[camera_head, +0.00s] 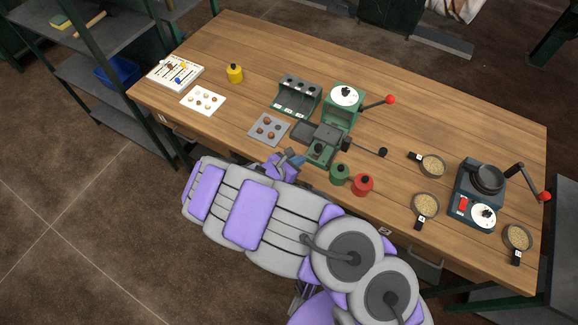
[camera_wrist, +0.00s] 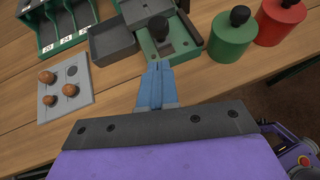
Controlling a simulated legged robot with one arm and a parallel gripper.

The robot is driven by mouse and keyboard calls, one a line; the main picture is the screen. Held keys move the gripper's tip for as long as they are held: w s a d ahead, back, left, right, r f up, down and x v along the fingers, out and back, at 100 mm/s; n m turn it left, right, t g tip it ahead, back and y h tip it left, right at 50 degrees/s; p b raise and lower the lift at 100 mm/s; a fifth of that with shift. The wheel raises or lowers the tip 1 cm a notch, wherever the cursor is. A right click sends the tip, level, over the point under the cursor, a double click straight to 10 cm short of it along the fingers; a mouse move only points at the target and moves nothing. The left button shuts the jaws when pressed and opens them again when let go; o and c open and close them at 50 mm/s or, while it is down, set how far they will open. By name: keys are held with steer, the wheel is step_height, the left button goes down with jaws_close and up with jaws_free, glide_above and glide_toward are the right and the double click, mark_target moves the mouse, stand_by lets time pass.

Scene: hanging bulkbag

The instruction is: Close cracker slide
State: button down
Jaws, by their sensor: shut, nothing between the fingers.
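The cracker (camera_head: 322,143) is a green and grey machine with a dark lever ending in a black ball (camera_head: 383,152). A grey open tray (camera_head: 305,131), which looks like its slide, sticks out to the left of the body; it also shows in the wrist view (camera_wrist: 110,43), and looks empty. A black knob (camera_wrist: 158,28) stands on the cracker's near green part. My gripper (camera_head: 297,159) is shut and empty, just in front of the cracker at the table's near edge. In the wrist view its blue fingertips (camera_wrist: 159,67) point at the near green part; contact cannot be told.
A grey plate (camera_head: 258,136) with brown nuts lies left of the cracker. Green (camera_head: 340,175) and red (camera_head: 362,185) canisters stand close on the right. Behind are a green rack (camera_head: 297,97) and a dial machine (camera_head: 344,96) with a red-knobbed lever.

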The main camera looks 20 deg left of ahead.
steer(key=w, duration=0.1)
steer(key=w+d, duration=0.1)
steer(key=w+f, duration=0.1)
steer(key=shift+w+d+b, duration=0.2)
steer(key=shift+w+b, duration=0.15)
steer(key=shift+b, duration=0.05)
steer(key=shift+w+d+r, duration=0.15)
steer(key=shift+w+d, duration=0.1)
steer(key=shift+w, duration=0.3)
